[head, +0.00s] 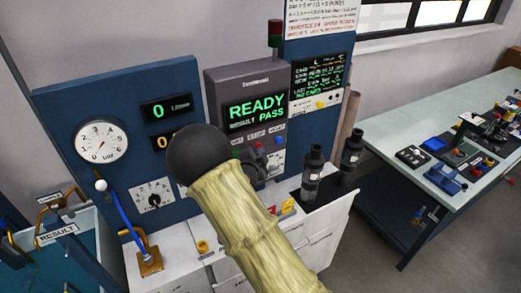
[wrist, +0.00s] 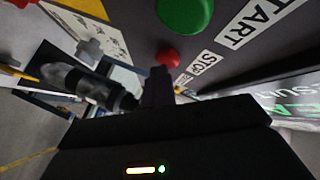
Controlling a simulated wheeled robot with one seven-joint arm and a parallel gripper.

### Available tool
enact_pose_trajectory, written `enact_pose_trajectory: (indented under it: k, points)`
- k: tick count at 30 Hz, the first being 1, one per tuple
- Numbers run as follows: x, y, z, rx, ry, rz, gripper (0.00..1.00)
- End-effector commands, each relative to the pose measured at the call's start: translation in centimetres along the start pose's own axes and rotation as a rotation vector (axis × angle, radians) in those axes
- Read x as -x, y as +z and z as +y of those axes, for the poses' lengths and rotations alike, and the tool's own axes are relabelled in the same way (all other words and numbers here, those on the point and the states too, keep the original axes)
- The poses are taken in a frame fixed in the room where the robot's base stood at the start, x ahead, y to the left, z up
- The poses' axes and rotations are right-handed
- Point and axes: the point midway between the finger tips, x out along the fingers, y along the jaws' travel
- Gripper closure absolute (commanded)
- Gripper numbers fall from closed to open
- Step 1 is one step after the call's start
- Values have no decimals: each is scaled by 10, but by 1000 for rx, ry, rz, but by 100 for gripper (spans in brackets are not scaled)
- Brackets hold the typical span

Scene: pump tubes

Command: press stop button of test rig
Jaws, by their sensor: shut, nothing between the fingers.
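The test rig (head: 222,87) is a grey box on a blue back panel; its screen (head: 257,111) reads READY, RESULT PASS. In the wrist view its red stop button (wrist: 167,57) sits beside the STOP label (wrist: 200,68), and the larger green button (wrist: 183,15) is beside the START label (wrist: 262,20). My gripper (wrist: 159,78) is shut and empty, its fingertips just below the red button in the picture. I cannot tell whether they touch it. In the head view my arm hides part of the rig's lower front.
Two dark bottle-like cylinders (head: 313,165) stand on the white cabinet right of the rig. A workbench (head: 400,134) with small parts stands at the right.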

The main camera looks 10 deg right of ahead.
Motion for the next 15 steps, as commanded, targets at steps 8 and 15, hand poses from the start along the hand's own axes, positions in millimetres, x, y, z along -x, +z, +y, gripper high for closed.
enact_pose_trajectory:
  k: [8, 15]
  points:
    - [16, -11, 14, -1, 3, -1, 100]
    - [30, -21, 25, 0, 6, 0, 100]
